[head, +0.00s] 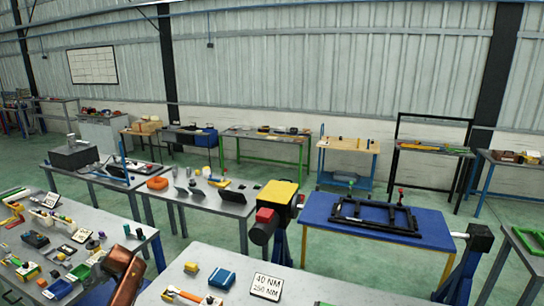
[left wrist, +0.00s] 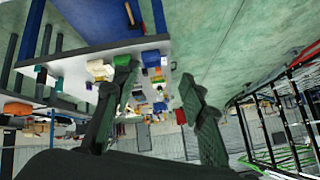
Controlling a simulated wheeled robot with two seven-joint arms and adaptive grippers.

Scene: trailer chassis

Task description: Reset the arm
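My left gripper (left wrist: 160,78) shows in the left wrist view. Its two dark fingers stand wide apart, with nothing between them. Beyond the fingers is a pale table top (left wrist: 75,62) with small coloured items, and green floor lies to the right. The fingers appear clear of these things, but their distance is hard to judge. In the head view I cannot make out the left gripper's fingers. My right gripper is not in view.
In the head view, a black frame (head: 345,221) lies on a blue-topped table (head: 318,207). Nearby stands a yellow, red and black unit (head: 279,194). Grey tables with tools and a "40 NM 250 NM" sign (head: 267,287) are in front. Green floor (head: 200,235) shows between tables.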

